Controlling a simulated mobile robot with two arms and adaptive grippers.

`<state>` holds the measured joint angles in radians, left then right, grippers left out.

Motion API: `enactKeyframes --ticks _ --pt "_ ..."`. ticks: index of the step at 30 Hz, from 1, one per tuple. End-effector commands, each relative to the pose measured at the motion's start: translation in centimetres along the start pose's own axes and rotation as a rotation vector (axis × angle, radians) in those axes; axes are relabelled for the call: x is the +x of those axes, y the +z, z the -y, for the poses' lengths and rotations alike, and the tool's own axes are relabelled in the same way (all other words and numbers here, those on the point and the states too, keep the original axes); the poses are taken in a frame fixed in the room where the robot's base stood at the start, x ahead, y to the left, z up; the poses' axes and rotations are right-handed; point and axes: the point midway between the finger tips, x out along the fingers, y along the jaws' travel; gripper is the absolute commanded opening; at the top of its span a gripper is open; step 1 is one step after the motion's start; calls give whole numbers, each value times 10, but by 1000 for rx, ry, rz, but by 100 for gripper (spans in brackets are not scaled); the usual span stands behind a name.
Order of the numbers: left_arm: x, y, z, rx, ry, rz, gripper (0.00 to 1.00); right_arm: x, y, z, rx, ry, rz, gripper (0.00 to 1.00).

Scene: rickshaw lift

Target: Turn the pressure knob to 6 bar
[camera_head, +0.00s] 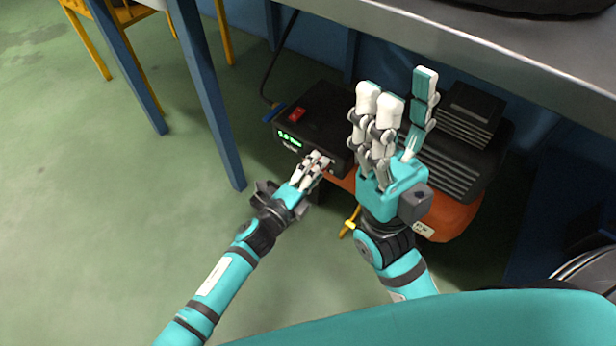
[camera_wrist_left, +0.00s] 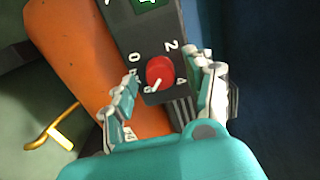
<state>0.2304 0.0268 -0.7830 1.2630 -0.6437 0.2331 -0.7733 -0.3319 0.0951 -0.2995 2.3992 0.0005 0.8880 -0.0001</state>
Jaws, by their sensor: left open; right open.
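The pressure knob (camera_wrist_left: 161,71) is a round red dial on a dark panel with printed numbers, of which 0, 2 and 4 are legible. Its white mark points to the lower left in the left wrist view. The knob belongs to the black compressor control box (camera_head: 318,112), whose green display (camera_head: 289,138) is too small to read surely. My left gripper (camera_head: 316,162) is at the box's front; in the left wrist view its open fingers (camera_wrist_left: 168,76) lie either side of the knob, with gaps visible. My right gripper (camera_head: 396,92) is open and empty, fingers up, in front of the compressor.
The compressor's orange tank (camera_head: 450,217) and ribbed black motor (camera_head: 455,165) sit under a metal-topped bench (camera_head: 480,45). A blue bench leg (camera_head: 207,95) stands left of the box. A red switch (camera_head: 297,114) is on the box top.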

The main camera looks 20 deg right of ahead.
Motion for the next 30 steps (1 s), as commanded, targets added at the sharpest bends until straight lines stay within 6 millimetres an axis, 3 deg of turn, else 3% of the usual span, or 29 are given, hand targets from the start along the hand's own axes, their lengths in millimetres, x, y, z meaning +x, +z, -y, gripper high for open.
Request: enactKeyframes --ticks 18,30 --pt "-108 0 -2 -1 3 0 54 0 -1 0 1 -3 -3 40" --pt "-118 0 -1 0 2 0 54 0 -1 0 1 -3 -4 40"
